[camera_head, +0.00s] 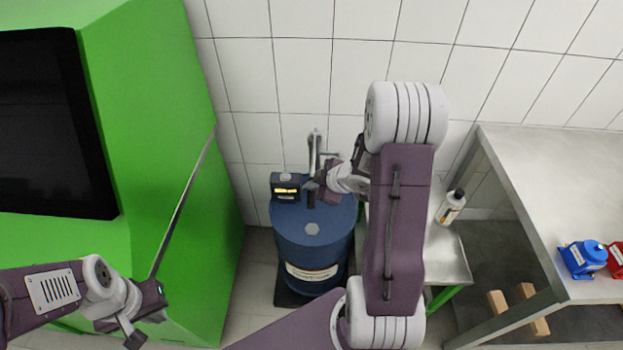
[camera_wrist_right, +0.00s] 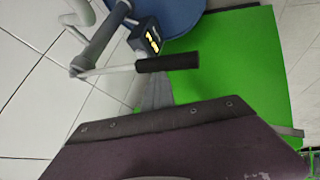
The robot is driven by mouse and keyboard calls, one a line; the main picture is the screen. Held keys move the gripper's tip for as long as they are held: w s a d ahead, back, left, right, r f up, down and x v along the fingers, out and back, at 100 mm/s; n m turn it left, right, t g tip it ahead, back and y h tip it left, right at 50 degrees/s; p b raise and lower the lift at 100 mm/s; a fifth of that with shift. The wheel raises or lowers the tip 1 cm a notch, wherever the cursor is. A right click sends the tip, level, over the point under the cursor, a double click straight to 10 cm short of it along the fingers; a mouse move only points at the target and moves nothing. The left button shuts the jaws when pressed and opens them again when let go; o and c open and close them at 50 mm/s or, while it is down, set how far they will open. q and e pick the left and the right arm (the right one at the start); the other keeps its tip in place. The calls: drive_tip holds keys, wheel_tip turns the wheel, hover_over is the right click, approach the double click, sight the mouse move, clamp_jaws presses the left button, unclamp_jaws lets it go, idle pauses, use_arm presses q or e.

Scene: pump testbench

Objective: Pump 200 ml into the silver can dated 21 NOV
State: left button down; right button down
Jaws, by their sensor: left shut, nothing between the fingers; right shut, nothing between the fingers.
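A blue drum (camera_head: 313,250) with a pale label stands by the tiled wall. A grey pump (camera_head: 314,150) rises from its lid, with a black meter box (camera_head: 285,188) beside it showing lit yellow digits. The pump's lever with its black grip (camera_wrist_right: 167,64) shows in the right wrist view. My right gripper (camera_head: 314,188) is shut and empty close to the pump lever; contact cannot be told. My left gripper (camera_head: 143,328) is shut and empty at the lower left, away from the drum. I cannot make out a silver can dated 21 NOV.
A pale bottle (camera_head: 451,206) with a dark cap stands on a low metal table (camera_head: 444,256) right of the drum. A blue can (camera_head: 583,258) and a red can (camera_head: 616,259) are on the right bench (camera_head: 560,190). A green cabinet (camera_head: 150,130) fills the left.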

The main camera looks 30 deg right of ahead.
drive_tip(key=shift+s+a+f+b, duration=0.1)
drive_tip(key=shift+f+b, duration=0.75)
drive_tip(key=shift+f, duration=0.1)
drive_tip(key=shift+s+a+f+b, duration=0.1)
drive_tip(key=shift+f+b, duration=0.75)
drive_tip(key=shift+f, duration=0.1)
idle(1.2)
idle(0.5)
drive_tip(key=shift+w+d+r+p, duration=0.1)
drive_tip(key=shift+w+r+p, duration=0.05)
drive_tip(key=shift+r+p, duration=1.65)
drive_tip(key=shift+w+d+r+p, duration=0.15)
drive_tip(key=shift+w+r+p, duration=0.05)
drive_tip(key=shift+r+p, duration=1.6)
drive_tip(key=shift+w+d+r+p, duration=0.1)
drive_tip(key=shift+w+r+p, duration=0.05)
drive_tip(key=shift+r+p, duration=1.6)
drive_tip(key=shift+f+p, duration=0.1)
drive_tip(key=shift+p, duration=0.2)
wheel_tip(320, 180, up, 5)
drive_tip(key=p, duration=0.6)
hover_over(314, 195)
drive_tip(key=w, duration=0.2)
drive_tip(key=shift+s+d+f+b, duration=0.1)
drive_tip(key=shift+s+d+b, duration=0.15)
drive_tip(key=shift+d+b, duration=0.15)
